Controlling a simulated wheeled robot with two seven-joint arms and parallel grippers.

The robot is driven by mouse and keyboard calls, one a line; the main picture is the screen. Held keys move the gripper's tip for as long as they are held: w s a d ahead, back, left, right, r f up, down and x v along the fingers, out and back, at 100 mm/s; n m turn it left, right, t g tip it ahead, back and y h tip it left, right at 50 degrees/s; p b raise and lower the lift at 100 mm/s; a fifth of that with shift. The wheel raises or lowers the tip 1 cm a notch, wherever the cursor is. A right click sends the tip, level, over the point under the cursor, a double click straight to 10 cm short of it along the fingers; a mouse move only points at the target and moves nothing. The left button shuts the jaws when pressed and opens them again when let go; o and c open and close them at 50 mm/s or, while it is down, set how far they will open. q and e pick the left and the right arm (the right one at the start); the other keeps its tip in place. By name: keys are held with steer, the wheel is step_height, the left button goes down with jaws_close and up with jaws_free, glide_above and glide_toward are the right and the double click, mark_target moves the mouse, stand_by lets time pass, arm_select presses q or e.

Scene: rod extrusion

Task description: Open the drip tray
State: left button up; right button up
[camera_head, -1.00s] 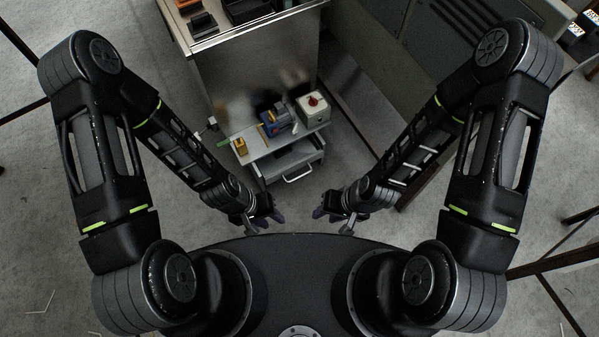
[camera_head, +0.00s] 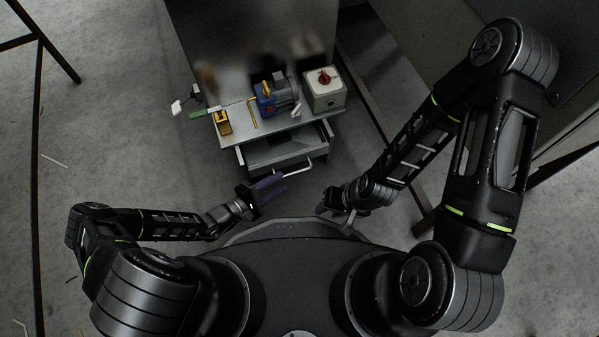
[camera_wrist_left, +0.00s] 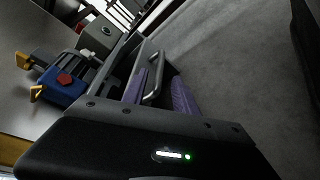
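The drip tray (camera_head: 262,158) is a grey drawer under the small grey machine table. Its inside shows, so it stands partly out. Its bar handle (camera_head: 305,172) is on the front; the handle also shows in the left wrist view (camera_wrist_left: 156,72). My left gripper (camera_head: 270,187) is in front of the drawer, its purple fingers pointing toward the handle. In the left wrist view the fingers (camera_wrist_left: 158,92) are apart and the handle shows in the gap between them; contact cannot be told. My right gripper (camera_head: 330,208) is low and to the right, away from the drawer, its fingers partly hidden.
On the table (camera_head: 235,138) stand a blue motor unit (camera_head: 268,100), a white box with a red knob (camera_head: 325,90) and a yellow part (camera_head: 222,122). A metal panel (camera_head: 255,40) rises behind. A dark beam (camera_head: 400,170) runs along the right.

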mark_target(293, 173)
arm_select(q)
steer(key=shift+r, duration=0.1)
steer(key=b+x, duration=0.2)
steer(key=x, duration=0.4)
steer(key=shift+w+d+f+b, duration=0.15)
steer(key=shift+d+f+b, duration=0.05)
steer(key=shift+d+b, duration=0.15)
steer(key=shift+w+d, duration=0.35)
steer(key=shift+d, duration=0.05)
jaws_close()
stand_by(1.1)
